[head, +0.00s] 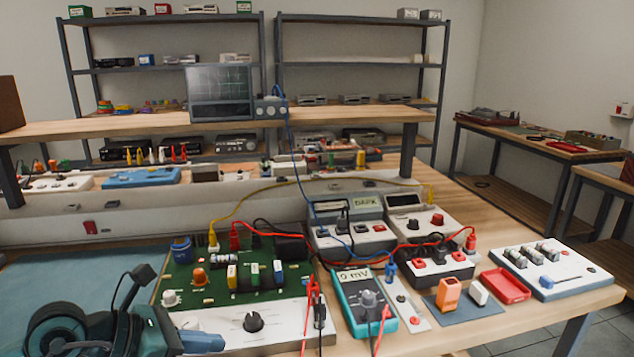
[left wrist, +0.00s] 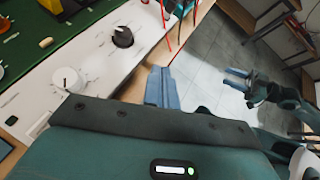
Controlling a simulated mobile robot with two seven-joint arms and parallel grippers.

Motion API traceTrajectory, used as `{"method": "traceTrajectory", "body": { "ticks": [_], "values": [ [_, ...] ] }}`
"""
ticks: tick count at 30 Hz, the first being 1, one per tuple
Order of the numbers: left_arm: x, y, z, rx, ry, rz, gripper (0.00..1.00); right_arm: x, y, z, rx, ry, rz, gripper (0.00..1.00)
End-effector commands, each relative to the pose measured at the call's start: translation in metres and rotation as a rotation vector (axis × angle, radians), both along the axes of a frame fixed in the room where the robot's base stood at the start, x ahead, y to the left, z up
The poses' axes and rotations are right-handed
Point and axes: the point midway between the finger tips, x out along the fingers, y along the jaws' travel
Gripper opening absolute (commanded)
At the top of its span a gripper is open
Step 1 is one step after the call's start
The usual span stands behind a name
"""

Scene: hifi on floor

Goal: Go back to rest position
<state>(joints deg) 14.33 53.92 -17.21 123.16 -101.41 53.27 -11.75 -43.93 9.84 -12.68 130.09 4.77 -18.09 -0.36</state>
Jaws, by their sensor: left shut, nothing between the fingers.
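My left gripper (head: 203,342) is at the lower left of the head view, by the front edge of the white panel below the green circuit board. In the left wrist view its blue fingers (left wrist: 162,88) are together, with nothing between them. They point past the white panel's edge, over the tiled floor. My right gripper (left wrist: 236,79) shows small at the right of the left wrist view, above the floor and apart from the bench. Its opening is too small to judge there. The right gripper is outside the head view.
The green circuit board (head: 195,284) and white panel (head: 275,325) with a black knob lie close to my left gripper. A teal multimeter (head: 366,302), red tray (head: 505,286) and white switch box (head: 548,269) stand rightward. Cables hang at the front edge. Tiled floor (left wrist: 205,75) is open beyond the bench.

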Motion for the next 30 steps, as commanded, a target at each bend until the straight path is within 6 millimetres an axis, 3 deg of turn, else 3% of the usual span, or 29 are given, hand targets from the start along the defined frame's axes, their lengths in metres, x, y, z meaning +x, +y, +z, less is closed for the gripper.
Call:
{"method": "traceTrajectory", "body": {
  "ticks": [1,4,7,9,11,14,18,20,21,25,30],
  "values": [
    [-0.015,-0.029,0.013,-0.230,0.105,0.003,0.00,0.001,0.000,0.011,-0.009,0.014,0.001,0.47],
    [-0.029,-0.061,0.037,-0.668,0.307,0.078,0.00,0.001,0.000,0.014,-0.027,0.038,0.005,0.47],
    [-0.029,-0.064,0.053,-1.086,0.532,0.239,0.00,0.001,0.000,0.017,-0.046,0.064,0.009,0.47],
    [-0.025,-0.055,0.050,-1.357,0.700,0.400,0.00,0.001,-0.001,0.019,-0.058,0.082,0.010,0.47],
    [-0.023,-0.043,0.037,-1.573,0.850,0.568,0.00,0.001,-0.001,0.021,-0.068,0.096,0.013,0.47],
    [-0.033,-0.024,-0.007,-1.886,1.105,0.904,0.00,0.001,-0.002,0.023,-0.087,0.121,0.016,0.47],
    [-0.077,-0.018,-0.080,-2.165,1.428,1.388,0.00,0.000,-0.002,0.025,-0.108,0.151,0.021,0.47],
    [-0.098,-0.022,-0.102,-2.222,1.529,1.547,0.00,0.000,-0.003,0.025,-0.114,0.160,0.022,0.47],
    [-0.110,-0.025,-0.113,2.170,-1.529,-1.577,0.00,0.000,-0.003,0.024,-0.116,0.164,0.022,0.47],
    [-0.134,-0.033,-0.133,1.984,-1.469,-1.564,0.00,0.000,-0.003,0.023,-0.123,0.173,0.024,0.47],
    [-0.140,-0.035,-0.138,1.938,-1.456,-1.561,0.00,-0.001,-0.003,0.021,-0.125,0.174,0.024,0.47]
  ]
}}
